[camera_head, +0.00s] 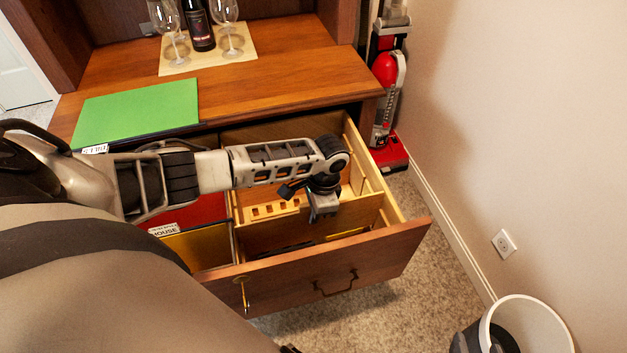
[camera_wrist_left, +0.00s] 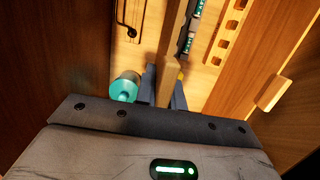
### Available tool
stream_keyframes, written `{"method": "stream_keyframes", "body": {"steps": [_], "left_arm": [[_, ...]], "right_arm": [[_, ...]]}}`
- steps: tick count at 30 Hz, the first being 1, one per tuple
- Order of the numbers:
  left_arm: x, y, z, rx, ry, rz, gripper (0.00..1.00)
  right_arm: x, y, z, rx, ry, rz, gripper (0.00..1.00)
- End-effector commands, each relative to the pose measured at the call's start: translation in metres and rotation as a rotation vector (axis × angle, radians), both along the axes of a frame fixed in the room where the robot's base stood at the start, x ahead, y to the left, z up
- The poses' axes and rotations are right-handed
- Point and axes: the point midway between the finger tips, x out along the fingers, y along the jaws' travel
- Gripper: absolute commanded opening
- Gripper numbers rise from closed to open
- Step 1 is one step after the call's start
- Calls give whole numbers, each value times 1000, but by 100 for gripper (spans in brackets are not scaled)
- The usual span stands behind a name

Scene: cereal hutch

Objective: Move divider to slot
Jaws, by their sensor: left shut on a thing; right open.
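The divider (camera_head: 356,214) is a light wooden board standing upright across the right part of the open drawer. My left gripper (camera_head: 322,212) points down over the drawer and is shut on the divider's top edge. In the left wrist view the divider (camera_wrist_left: 173,62) shows as a narrow wooden edge between my left fingers (camera_wrist_left: 165,90). A slotted wooden strip (camera_head: 275,209) lies behind the divider in the drawer, and shows at the upper right in the wrist view (camera_wrist_left: 231,32). Whether the divider's ends sit in slots cannot be told. My right gripper is not in view.
The drawer front (camera_head: 335,270) has a dark handle. Dark flat items (camera_head: 285,249) lie in front of the divider. A red vacuum (camera_head: 388,110) stands right of the hutch.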

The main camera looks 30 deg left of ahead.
Motion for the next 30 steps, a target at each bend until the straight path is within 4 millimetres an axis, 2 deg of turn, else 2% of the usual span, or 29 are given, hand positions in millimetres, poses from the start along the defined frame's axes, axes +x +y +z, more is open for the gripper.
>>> {"method": "stream_keyframes", "body": {"steps": [30], "left_arm": [[0,-1,-53,-1,-1,0,0]], "right_arm": [[3,5,-14,61,-23,-16,48]]}}
